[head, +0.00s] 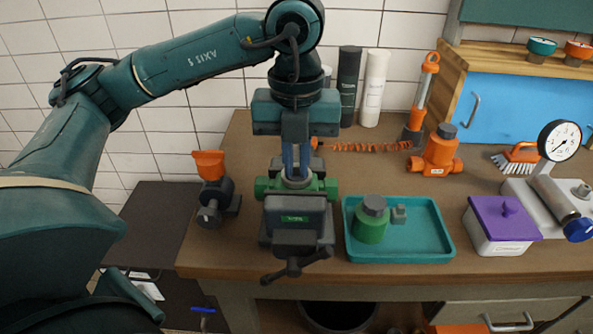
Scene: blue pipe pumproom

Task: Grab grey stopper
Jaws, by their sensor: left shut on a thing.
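A green pipe fitting (262,187) is clamped in a dark grey bench vise (296,219) on the wooden workbench. A grey stopper (298,183) shows at the top middle of the fitting, mostly hidden by the gripper. My left gripper (297,172) points straight down over the fitting, its fingers shut on the grey stopper. Whether the stopper is still seated in the fitting cannot be told. My right gripper is out of view.
Right of the vise, a teal tray (430,248) holds a green grey-capped container (370,222) and a small grey block (399,214). An orange-and-black device (211,188) stands left.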

